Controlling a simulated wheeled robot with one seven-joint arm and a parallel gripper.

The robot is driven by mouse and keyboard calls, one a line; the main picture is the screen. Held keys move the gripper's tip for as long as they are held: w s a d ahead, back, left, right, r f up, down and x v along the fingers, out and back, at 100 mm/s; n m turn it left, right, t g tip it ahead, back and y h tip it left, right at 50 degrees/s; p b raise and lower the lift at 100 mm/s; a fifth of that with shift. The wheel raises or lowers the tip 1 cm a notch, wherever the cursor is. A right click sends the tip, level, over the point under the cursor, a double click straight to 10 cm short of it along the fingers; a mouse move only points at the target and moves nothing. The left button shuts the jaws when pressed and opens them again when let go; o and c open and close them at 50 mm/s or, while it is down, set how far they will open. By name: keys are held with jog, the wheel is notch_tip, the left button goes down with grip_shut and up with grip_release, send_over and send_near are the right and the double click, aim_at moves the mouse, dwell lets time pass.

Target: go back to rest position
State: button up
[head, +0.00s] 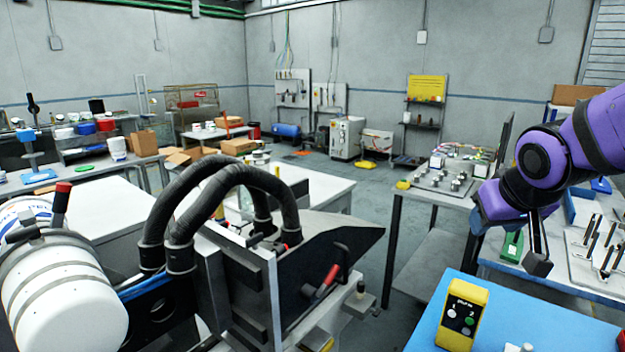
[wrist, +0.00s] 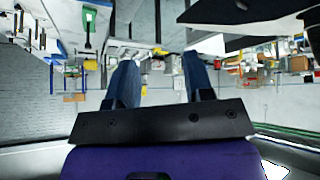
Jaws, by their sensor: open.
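My gripper (wrist: 158,68) is open in the wrist view. Its two blue fingers stand apart, and nothing is held between them. In the head view my purple arm reaches in from the right edge, with its end above the right-hand benches. The gripper's fingers are hard to make out there. The wrist view shows the room upside down.
A machine with black hoses (head: 213,190) and a white drum (head: 65,310) fills the near left. A yellow button box (head: 462,315) stands on a blue surface (head: 425,325) at front right. A bench (head: 455,197) carries several metal parts. Grey floor shows between benches.

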jog(key=s+r+g, duration=0.1)
jog(key=s+r, duration=0.1)
jog(key=s, duration=0.6)
jog(key=s+r+g+y, duration=0.1)
jog(key=s+r, duration=0.1)
jog(key=s, duration=0.6)
jog(key=shift+d+r, duration=0.25)
jog(key=shift+r, duration=0.05)
